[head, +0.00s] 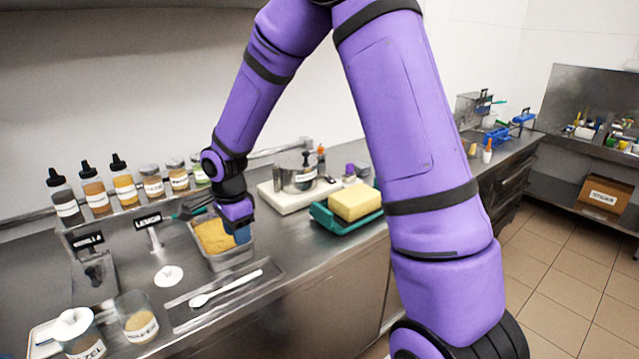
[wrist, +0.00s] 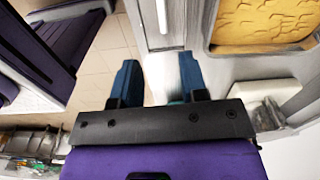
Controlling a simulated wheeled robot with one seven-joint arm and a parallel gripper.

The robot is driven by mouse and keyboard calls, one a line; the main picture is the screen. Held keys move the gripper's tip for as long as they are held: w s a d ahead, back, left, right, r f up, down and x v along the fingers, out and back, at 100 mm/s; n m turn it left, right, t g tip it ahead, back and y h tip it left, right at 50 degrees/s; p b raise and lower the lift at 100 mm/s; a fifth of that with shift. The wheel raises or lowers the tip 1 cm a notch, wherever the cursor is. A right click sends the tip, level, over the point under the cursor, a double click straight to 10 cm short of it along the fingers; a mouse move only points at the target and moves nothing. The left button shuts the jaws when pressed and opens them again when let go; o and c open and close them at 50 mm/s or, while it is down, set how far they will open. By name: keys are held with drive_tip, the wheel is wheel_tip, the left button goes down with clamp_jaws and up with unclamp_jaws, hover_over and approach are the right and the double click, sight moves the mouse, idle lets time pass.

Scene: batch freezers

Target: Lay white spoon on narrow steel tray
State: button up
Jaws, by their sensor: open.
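The white spoon (head: 228,287) lies lengthwise on the narrow steel tray (head: 215,308) at the front of the counter in the head view. Its bowl points left and its handle points right. My gripper (head: 240,228) is behind the spoon and apart from it, at the right side of the steel pan of yellow contents (head: 213,236). In the wrist view my gripper (wrist: 158,85) has its two teal fingers apart, with nothing held between them. A white strip at the top of that view looks like the spoon's handle (wrist: 163,14).
Labelled jars (head: 137,318) stand at the front left, and a white disc (head: 169,275) lies left of the pan. Bottles (head: 96,190) line the back. A green tray (head: 343,219) with a yellow block and a white scale (head: 290,196) are to the right.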

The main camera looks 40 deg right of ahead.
drive_tip(key=s+d+r+n+t+h, duration=0.15)
drive_tip(key=s+r+n, duration=0.25)
drive_tip(key=s+r, duration=0.4)
drive_tip(key=s+d+r+n+t+y, duration=0.1)
drive_tip(key=s+d+r+n, duration=0.3)
drive_tip(key=r, duration=0.7)
drive_tip(key=s+d+r+n+t, duration=0.1)
drive_tip(key=s+r+n, duration=0.4)
drive_tip(key=s, duration=1.2)
drive_tip(key=n+t, duration=0.1)
drive_tip(key=n, duration=0.3)
drive_tip(key=shift+r+t, duration=0.2)
drive_tip(key=shift+t, duration=0.15)
drive_tip(key=shift+w+a, duration=0.1)
